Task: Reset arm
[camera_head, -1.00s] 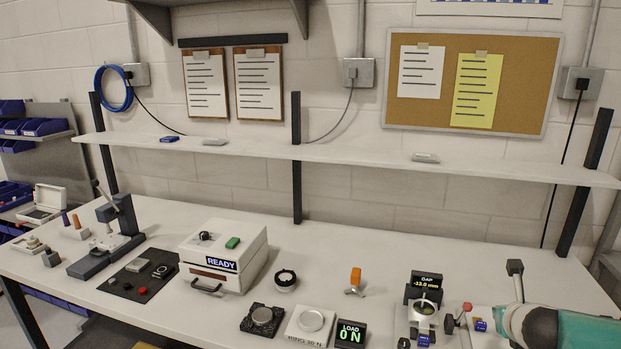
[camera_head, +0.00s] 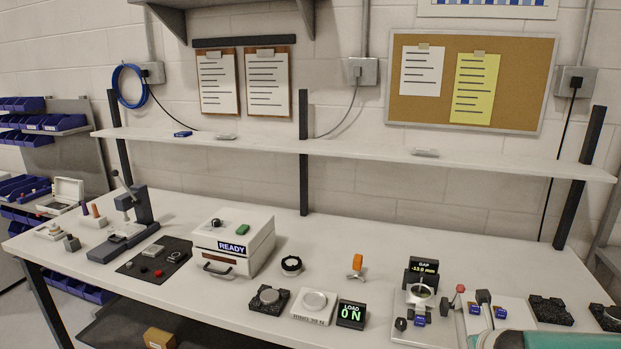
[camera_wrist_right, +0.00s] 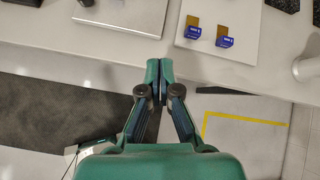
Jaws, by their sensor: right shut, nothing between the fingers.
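My right gripper (camera_wrist_right: 160,88) is shut with nothing between its fingers. In the right wrist view it points at the front edge of the white table (camera_wrist_right: 105,45), its tips overlapping that edge in the picture. Whether it touches the edge I cannot tell. My left arm and gripper are not in view.
A pale plate (camera_wrist_right: 205,30) with two blue-labelled pieces lies beyond my gripper. In the head view, the gap display fixture (camera_head: 421,280), a load display (camera_head: 351,314), a READY box (camera_head: 234,244) and a lever press (camera_head: 130,225) stand on the table. A shelf (camera_head: 360,149) spans behind.

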